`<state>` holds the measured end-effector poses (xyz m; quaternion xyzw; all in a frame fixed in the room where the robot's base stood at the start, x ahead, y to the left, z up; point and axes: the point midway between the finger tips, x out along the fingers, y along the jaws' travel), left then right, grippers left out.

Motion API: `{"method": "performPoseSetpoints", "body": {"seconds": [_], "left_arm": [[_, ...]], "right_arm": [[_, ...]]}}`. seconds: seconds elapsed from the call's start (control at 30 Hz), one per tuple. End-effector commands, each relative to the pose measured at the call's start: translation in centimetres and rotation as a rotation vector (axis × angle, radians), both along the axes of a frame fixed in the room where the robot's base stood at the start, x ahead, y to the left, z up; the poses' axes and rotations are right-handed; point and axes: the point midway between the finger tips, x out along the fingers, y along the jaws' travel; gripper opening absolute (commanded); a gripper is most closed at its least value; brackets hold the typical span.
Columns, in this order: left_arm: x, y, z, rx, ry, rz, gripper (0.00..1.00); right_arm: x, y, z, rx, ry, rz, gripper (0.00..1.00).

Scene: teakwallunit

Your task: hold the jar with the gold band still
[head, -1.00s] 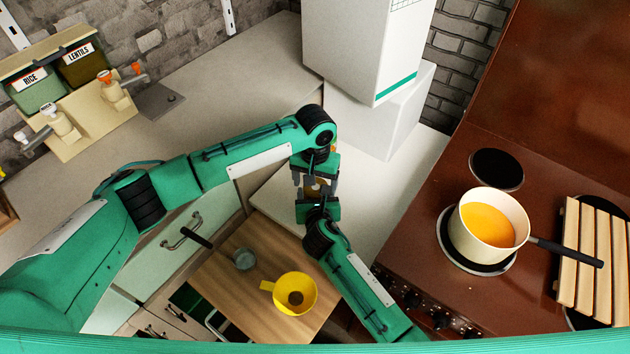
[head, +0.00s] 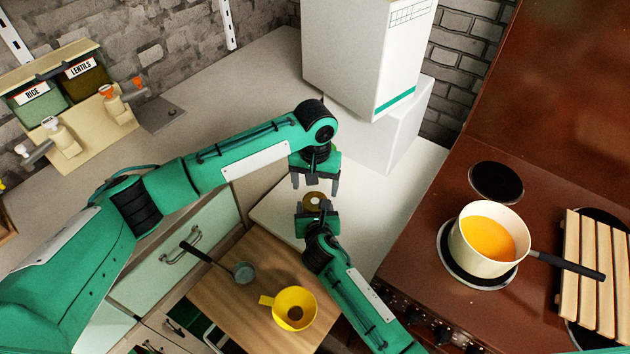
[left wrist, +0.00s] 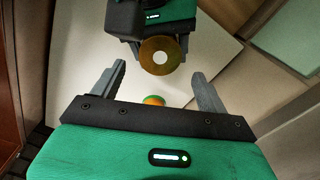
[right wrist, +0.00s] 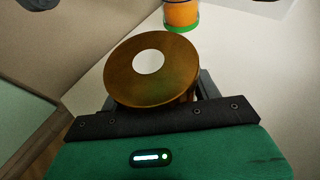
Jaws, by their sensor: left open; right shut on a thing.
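A jar with a round gold-brown top and a white spot (right wrist: 124,79) is clamped in my right gripper (head: 314,211), above the pale counter. In the head view the jar (head: 315,198) shows small between the two grippers. Its sides are mostly hidden, so I cannot make out its band. My left gripper (head: 315,186) is open and empty, facing the jar from the far side. In the left wrist view the jar's top (left wrist: 147,58) lies beyond the open fingers, apart from them.
A second, orange jar with a green band (right wrist: 180,14) stands on the counter. White boxes (head: 360,60) stand behind. A pot of orange liquid (head: 488,245) is on the stove at right. A yellow funnel (head: 283,300) and a ladle (head: 243,272) lie on the wooden board (head: 222,300).

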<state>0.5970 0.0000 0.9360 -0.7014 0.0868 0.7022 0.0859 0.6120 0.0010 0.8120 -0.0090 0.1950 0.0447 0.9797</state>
Motion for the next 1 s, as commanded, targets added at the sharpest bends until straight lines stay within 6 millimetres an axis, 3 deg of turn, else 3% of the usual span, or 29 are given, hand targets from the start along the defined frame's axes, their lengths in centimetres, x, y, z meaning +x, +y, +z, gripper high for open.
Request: {"method": "performPoseSetpoints", "body": {"seconds": [0.43, 0.83, 1.0], "left_arm": [[0.1, 0.0, 2.5, 0.001, -0.002, 0.378, 0.76], [0.1, 0.0, 2.5, 0.002, 0.001, 0.403, 0.76], [0.0, 0.0, 1.3, 0.003, 0.002, 0.404, 0.76]], "right_arm": [[0.0, 0.1, 0.0, 0.001, 0.001, 0.001, 0.00], [0.0, 0.1, 0.0, 0.001, 0.001, 0.001, 0.00], [0.0, 0.1, 0.0, 0.001, 0.000, 0.001, 0.00]]}}
